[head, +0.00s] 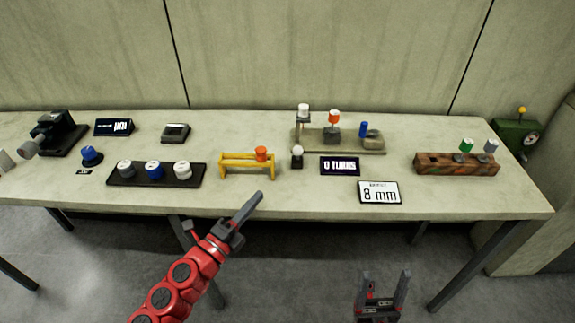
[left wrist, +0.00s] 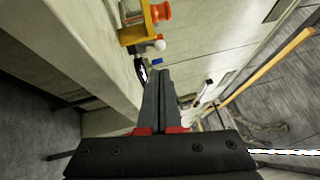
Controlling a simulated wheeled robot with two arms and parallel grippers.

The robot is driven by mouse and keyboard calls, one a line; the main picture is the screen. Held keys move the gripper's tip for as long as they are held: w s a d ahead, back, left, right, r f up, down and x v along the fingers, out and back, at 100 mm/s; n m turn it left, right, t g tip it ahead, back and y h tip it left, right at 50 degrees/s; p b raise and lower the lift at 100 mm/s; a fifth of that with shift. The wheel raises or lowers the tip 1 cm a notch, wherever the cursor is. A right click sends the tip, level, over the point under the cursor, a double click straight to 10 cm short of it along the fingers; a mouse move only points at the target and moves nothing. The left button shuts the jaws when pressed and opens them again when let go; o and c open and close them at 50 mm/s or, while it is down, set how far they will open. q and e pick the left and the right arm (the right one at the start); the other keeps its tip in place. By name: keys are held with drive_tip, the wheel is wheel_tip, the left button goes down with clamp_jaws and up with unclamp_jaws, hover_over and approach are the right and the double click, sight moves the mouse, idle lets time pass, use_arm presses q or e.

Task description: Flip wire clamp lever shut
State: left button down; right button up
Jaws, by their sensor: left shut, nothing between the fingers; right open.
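No part is clearly recognisable as the wire clamp lever. In the head view, a grey fixture plate (head: 310,147) at the back of the table carries a white-topped post (head: 303,109), an orange-topped piece (head: 334,117) and an upright blue handle (head: 364,130) beside a grey block. A small dark block with a white ball (head: 297,151) stands in front of the plate. My left gripper (head: 259,197) is shut and empty, near the table's front edge below the yellow rack; its fingers also show in the left wrist view (left wrist: 159,76). My right gripper (head: 385,276) is open and empty, in front of the table.
A yellow rack (head: 235,157) holds an orange spool (head: 261,154). A black tray (head: 195,171) with three spools stands left. The "0 TURNS" display (head: 340,166), "8 mm" sign (head: 379,193) and wooden block (head: 440,165) stand right. The table front between the rack and sign is clear.

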sight(295, 154)
use_arm(q)
drive_tip(key=p+x, duration=0.1)
drive_tip(key=x, duration=1.3)
drive_tip(key=shift+f, duration=0.1)
drive_tip(key=shift+p, duration=0.3)
